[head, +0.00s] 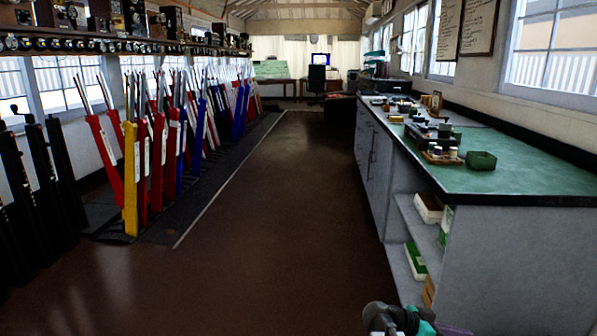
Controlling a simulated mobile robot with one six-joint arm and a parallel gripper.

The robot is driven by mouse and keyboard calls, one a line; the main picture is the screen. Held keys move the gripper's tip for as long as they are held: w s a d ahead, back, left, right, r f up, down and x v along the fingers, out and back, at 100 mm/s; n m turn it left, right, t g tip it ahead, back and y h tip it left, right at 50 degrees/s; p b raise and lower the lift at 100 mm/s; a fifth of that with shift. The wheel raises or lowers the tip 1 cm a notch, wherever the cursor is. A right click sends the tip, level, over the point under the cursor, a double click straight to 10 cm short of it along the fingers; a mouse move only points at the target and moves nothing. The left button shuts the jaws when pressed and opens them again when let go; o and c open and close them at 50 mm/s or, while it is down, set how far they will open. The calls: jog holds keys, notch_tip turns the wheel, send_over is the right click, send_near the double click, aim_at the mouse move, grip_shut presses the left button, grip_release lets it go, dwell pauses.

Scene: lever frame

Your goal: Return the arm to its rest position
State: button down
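Part of my arm (398,318) shows at the bottom edge of the head view, right of centre, as grey and teal rounded parts. It is low, in front of the counter's open shelves. The rest of the arm is cut off by the frame. My gripper's fingers cannot be made out, so I cannot tell whether it is open, shut or holding anything.
A lever frame (130,180) with red, yellow, blue and black levers lines the left side. A green-topped counter (530,177) with small items and open shelves (420,235) stands at right. The brown floor (270,200) between them is clear. A chair (316,80) stands far back.

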jog(key=s+a+f+n+g+y+p, duration=0.4)
jog(key=s+a+f+n+y+p, duration=0.5)
jog(key=s+a+f+p, duration=0.95)
jog(key=s+a+f+n+y+p, duration=0.1)
jog(key=s+a+n+y, duration=0.4)
jog(key=a, duration=0.6)
jog(key=shift+s+a+f+n+y+p, duration=0.15)
jog(key=shift+s+f+n+y+p, duration=0.2)
jog(key=shift+s+f+n, duration=0.4)
jog(key=shift+w, duration=0.1)
